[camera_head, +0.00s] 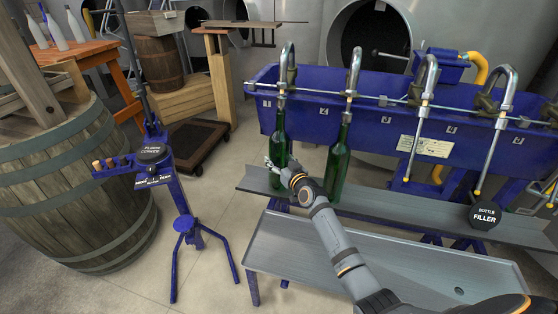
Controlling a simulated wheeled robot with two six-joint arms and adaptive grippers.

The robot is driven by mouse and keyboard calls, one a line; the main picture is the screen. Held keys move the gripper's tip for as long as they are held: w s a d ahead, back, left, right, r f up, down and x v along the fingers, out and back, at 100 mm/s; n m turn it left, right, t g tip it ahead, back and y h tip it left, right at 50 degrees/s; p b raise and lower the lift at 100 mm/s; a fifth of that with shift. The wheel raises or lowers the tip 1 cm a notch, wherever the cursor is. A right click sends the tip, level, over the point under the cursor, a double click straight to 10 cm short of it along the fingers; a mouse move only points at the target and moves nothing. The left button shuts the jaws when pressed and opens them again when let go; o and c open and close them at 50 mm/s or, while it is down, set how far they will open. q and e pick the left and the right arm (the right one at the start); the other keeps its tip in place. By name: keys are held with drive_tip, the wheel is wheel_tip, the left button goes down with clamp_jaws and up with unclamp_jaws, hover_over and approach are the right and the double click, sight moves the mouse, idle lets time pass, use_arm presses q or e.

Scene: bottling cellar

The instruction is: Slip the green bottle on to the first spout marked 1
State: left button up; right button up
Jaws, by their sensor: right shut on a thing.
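A green bottle (279,146) stands nearly upright at the left end of the bottle filler, its neck in line with the first spout (282,85). The spout's tip seems to run into the bottle's mouth, but it is too small to be sure. My right gripper (277,167) is shut on this bottle low on its body, reaching from the front right. The bottle's lower part is partly covered by the gripper. The plate by this spout (266,103) carries a small mark. My left gripper is out of view.
A second green bottle (338,160) stands under the second spout (352,85), close to the right of my gripper. More spouts on the blue trough (400,112) have no bottles. A grey shelf (420,212) runs below. A blue floor corker (153,155) stands left.

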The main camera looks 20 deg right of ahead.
drive_tip(key=shift+f+b, duration=0.3)
drive_tip(key=shift+b, duration=0.05)
drive_tip(key=o, duration=1.6)
drive_tip(key=shift+s, duration=0.1)
drive_tip(key=shift+o, duration=0.2)
drive_tip(key=shift+f, duration=0.2)
drive_tip(key=s+d+r, duration=0.1)
drive_tip(key=s, duration=1.1)
drive_tip(key=shift+r, duration=0.25)
drive_tip(key=shift+w, duration=0.1)
